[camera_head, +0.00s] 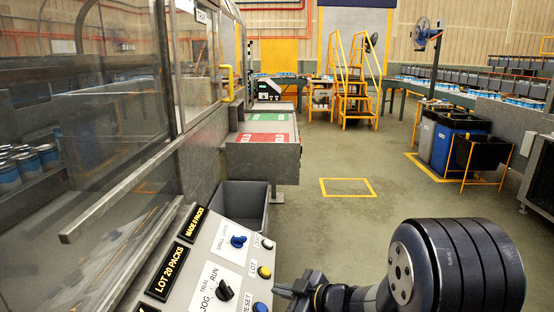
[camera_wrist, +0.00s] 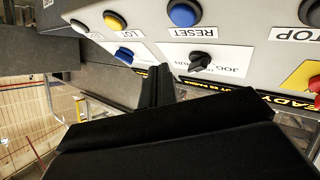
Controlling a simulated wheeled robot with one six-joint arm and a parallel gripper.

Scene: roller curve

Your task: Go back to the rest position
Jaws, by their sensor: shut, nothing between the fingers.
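My gripper (camera_head: 287,291) is at the bottom of the head view, just right of the control panel (camera_head: 206,262). In the wrist view my gripper (camera_wrist: 160,82) has its dark fingers together with nothing between them, in front of the panel. The panel carries a black JOG/RUN knob (camera_head: 224,289), a blue knob (camera_head: 238,241), a yellow button (camera_head: 264,271) and a blue RESET button (camera_wrist: 184,13). Whether the fingertips touch the panel is unclear; they look apart from it. My forearm hides part of the floor at lower right.
A glass-fronted machine (camera_head: 110,110) fills the left. A grey bin (camera_head: 241,200) stands beyond the panel, below a table with green and red areas (camera_head: 264,153). Blue and black bins (camera_head: 455,140) stand at right. The middle floor (camera_head: 330,220) is clear.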

